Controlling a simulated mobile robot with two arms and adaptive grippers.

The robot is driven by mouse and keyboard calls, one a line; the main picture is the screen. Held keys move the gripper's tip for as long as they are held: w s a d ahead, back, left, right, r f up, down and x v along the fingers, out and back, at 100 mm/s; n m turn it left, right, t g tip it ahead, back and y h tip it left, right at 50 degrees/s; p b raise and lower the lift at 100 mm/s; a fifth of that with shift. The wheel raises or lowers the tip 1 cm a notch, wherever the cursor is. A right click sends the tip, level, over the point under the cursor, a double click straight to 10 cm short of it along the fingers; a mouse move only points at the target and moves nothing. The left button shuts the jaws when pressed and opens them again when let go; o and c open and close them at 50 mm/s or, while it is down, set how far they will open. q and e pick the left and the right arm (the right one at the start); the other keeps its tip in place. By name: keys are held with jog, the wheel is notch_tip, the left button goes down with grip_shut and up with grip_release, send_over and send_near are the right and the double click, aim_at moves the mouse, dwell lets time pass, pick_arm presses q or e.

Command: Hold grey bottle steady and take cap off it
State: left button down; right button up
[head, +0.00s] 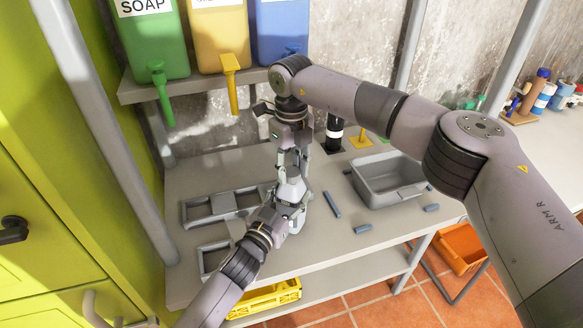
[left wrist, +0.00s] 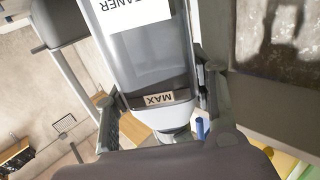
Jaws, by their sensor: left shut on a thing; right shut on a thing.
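The grey bottle (head: 290,189) stands upright over the table near its middle, between my two grippers. My left gripper (head: 288,207) is shut on the bottle's body from the front. In the left wrist view the bottle (left wrist: 150,60) appears upside down, with a white label and a "MAX" mark, between the fingers of my left gripper (left wrist: 160,105). My right gripper (head: 293,164) points down from above and is shut at the bottle's top, where the cap is. The cap is mostly hidden by the fingers, and I cannot tell whether it is still seated.
A grey bin (head: 388,180) stands right of the bottle. Grey divided trays (head: 222,205) lie at left; small grey-blue pieces (head: 331,204) lie between. Green (head: 155,40), yellow (head: 217,35) and blue dispensers (head: 282,32) stand on the shelf behind. A yellow crate (head: 264,298) is below.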

jog(key=n, duration=0.6)
jog(key=shift+n, duration=0.3)
jog(key=n, duration=1.4)
jog(key=shift+r, duration=0.1)
jog(key=shift+r, duration=0.15)
jog(key=shift+r, duration=0.95)
